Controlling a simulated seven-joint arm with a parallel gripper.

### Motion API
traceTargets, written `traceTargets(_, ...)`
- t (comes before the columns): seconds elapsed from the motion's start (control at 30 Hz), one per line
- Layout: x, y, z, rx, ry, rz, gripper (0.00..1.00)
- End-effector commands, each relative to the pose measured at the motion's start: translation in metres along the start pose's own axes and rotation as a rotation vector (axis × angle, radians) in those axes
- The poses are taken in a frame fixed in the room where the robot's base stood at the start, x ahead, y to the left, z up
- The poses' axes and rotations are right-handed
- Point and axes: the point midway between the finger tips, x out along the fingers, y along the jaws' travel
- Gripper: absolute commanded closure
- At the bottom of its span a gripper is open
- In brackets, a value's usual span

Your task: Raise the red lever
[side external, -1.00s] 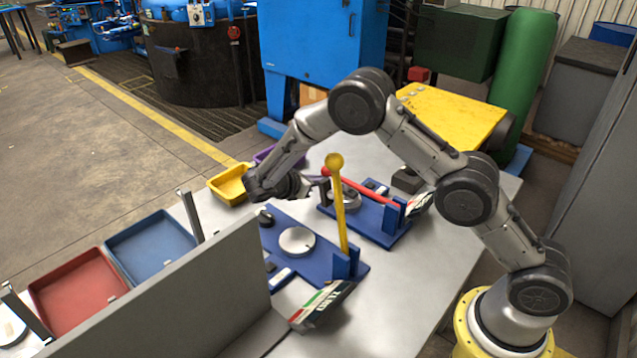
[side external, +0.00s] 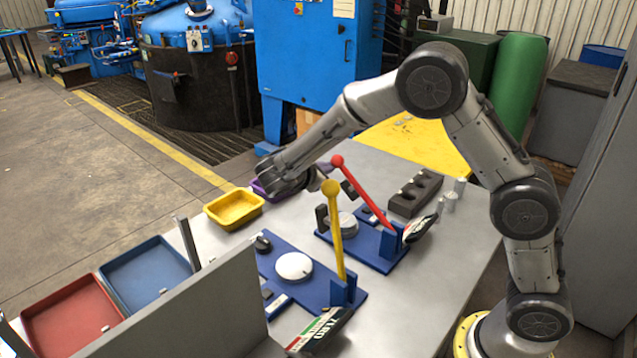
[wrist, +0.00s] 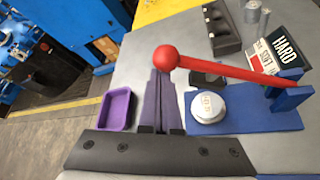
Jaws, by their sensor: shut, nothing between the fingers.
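The red lever (side external: 365,196) stands tilted on its blue base plate (side external: 383,252), its ball knob leaning up and to the left. In the wrist view the red lever (wrist: 235,72) runs from the knob near my fingertips to its blue pivot at right. My gripper (wrist: 160,80) is shut and empty, its purple fingers pointing at the knob. In the side view my gripper (side external: 316,178) is just left of the red knob, partly behind the yellow knob. I cannot tell whether the fingers touch the lever.
A yellow lever (side external: 336,235) stands nearly upright in front on its own blue plate. A yellow bin (side external: 234,222) and a purple bin (wrist: 102,122) are at the far table edge. A grey block with holes (side external: 415,192) lies behind. A grey panel (side external: 190,300) stands at the front left.

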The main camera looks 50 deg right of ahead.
Motion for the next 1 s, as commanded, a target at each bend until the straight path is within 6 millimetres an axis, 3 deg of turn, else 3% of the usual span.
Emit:
traceTargets(0.5,-0.044,-0.03,0.081,-0.001,0.001,0.001,1.0)
traceTargets(0.77,-0.058,-0.052,0.105,0.119,0.0,0.069,1.0)
traceTargets(1.0,-0.063,-0.064,0.116,0.115,0.0,0.064,1.0)
